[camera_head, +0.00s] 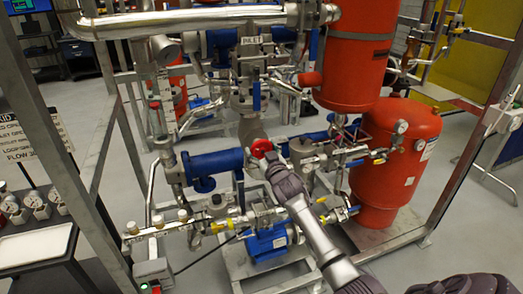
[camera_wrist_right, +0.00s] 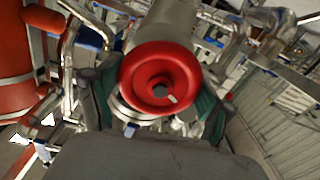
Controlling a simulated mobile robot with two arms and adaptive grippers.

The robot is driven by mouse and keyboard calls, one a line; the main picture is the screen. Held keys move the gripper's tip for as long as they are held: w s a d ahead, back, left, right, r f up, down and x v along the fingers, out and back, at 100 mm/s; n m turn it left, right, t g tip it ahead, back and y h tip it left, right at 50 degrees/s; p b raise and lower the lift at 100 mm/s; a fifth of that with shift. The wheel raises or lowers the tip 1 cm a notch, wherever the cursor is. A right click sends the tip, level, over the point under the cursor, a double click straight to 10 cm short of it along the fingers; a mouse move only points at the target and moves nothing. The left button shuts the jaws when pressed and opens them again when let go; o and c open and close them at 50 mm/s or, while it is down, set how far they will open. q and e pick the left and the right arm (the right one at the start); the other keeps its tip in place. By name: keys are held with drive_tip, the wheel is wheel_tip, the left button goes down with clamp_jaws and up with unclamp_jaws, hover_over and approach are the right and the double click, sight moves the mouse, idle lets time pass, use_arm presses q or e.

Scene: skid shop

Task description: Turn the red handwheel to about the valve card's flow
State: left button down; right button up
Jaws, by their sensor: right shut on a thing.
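The red handwheel (camera_head: 262,148) sits at the middle of the pipe skid, on a grey valve body. In the right wrist view the handwheel (camera_wrist_right: 160,77) faces the camera, a round rim with a dark hub hole and a small pale mark at its lower right. My right gripper (camera_head: 270,163) reaches up to the wheel from below right and is shut on it; teal finger parts show on both sides of the wheel in the wrist view. A white card (camera_head: 18,140) with black lettering, including "FLOW", is at the left edge, partly cut off. My left gripper is out of view.
A blue pipe section (camera_head: 213,163) lies left of the wheel, and a blue pump (camera_head: 268,242) stands below. Red tanks (camera_head: 395,150) stand to the right. Steel frame posts (camera_head: 68,170) bound the skid. A bench with gauges (camera_head: 33,199) is at the left.

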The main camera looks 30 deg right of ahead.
drive_tip(key=o, duration=1)
drive_tip(key=shift+o, duration=0.3)
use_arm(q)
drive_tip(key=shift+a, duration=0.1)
use_arm(e)
drive_tip(key=v, duration=1.2)
drive_tip(key=shift+f, duration=0.15)
